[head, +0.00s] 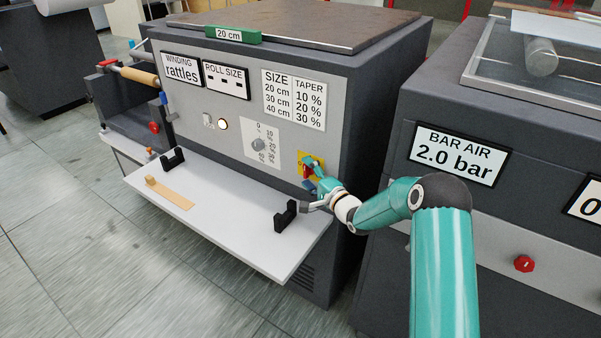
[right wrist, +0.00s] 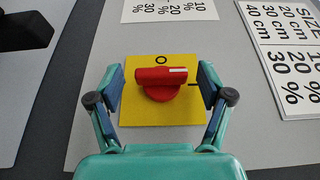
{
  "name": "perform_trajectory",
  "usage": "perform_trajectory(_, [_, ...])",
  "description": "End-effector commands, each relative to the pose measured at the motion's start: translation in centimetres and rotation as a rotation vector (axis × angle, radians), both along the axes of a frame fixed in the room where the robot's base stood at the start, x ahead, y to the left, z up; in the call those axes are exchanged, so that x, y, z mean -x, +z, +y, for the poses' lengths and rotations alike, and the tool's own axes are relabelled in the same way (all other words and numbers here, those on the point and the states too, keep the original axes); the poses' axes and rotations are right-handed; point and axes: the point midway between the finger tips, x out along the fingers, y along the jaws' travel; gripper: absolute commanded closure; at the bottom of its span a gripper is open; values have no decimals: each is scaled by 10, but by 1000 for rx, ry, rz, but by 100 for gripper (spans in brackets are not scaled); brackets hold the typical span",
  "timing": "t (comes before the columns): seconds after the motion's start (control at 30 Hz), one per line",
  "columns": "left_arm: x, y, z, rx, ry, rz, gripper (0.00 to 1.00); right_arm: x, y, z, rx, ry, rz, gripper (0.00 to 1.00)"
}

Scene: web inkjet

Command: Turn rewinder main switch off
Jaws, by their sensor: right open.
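The rewinder main switch is a red rotary knob (right wrist: 160,82) on a yellow plate (right wrist: 162,118), on the grey machine's front panel. In the right wrist view its handle lies level, with its white mark pointing right at a short black line. The O mark is above the knob in that view. My right gripper (right wrist: 162,84) is open, with one finger on each side of the knob and visible gaps between. In the head view my right gripper (head: 315,173) partly covers the yellow plate (head: 303,156). My left gripper is not in view.
A white shelf (head: 230,222) with black brackets (head: 285,215) juts out below the panel. A dial (head: 259,144) and a lit round button (head: 222,124) are left of the switch. Another dark machine (head: 400,135) stands close on the right.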

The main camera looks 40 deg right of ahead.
Motion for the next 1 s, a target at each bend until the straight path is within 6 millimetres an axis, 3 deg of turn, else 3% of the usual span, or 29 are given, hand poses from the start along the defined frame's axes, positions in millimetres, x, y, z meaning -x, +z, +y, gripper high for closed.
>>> perform_trajectory(0.4, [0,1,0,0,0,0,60,-9,0,0,-1,0,1,21])
perform_trajectory(0.77, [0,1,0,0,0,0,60,-9,-1,1,-1,1,2,79])
perform_trajectory(0.8, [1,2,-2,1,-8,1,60,-9,-1,31,-7,11,5,81])
perform_trajectory(0.87, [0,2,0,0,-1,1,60,-10,-2,16,0,8,4,81])
perform_trajectory(1.0, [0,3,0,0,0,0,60,-12,-1,9,5,10,15,81])
